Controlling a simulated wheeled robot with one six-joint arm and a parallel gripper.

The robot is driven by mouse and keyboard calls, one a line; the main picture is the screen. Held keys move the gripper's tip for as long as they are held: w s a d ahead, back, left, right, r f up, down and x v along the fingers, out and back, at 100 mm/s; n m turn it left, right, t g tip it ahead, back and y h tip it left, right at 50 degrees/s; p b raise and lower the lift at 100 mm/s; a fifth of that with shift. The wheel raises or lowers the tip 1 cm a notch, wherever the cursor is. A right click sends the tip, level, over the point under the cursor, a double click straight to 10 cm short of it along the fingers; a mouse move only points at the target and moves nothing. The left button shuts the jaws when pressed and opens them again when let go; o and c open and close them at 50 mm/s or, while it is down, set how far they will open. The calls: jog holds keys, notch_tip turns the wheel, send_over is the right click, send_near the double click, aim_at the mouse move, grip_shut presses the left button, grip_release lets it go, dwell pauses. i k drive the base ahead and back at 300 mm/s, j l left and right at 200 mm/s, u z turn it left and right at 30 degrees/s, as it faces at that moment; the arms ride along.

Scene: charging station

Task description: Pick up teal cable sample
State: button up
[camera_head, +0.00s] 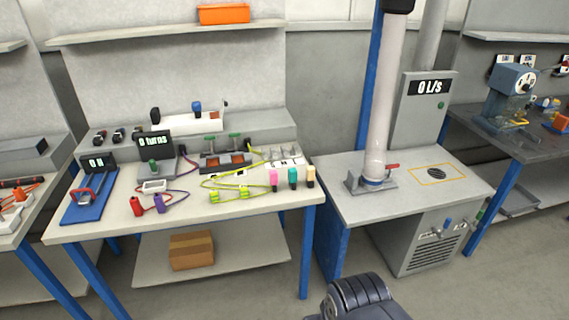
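A small teal cable sample (293,178) stands upright near the front right corner of the left workbench (85,232). It is between a pink sample (273,179) on its left and a cream sample (310,176) on its right. A dark, ribbed part of my arm shows at the bottom edge, in front of the benches and well apart from the samples. No gripper fingers show.
Yellow-green cables (230,195) lie left of the samples. A white block (285,157) stands behind them. A second bench (340,175) with a tall clear tube (382,95) is on the right. Open floor lies in front.

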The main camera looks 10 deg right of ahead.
aim_at(293, 173)
jog(key=i+j, duration=0.1)
jog(key=i, duration=0.6)
jog(key=i+j, duration=0.15)
jog(key=i, duration=0.55)
jog(key=i+l+z, duration=0.05)
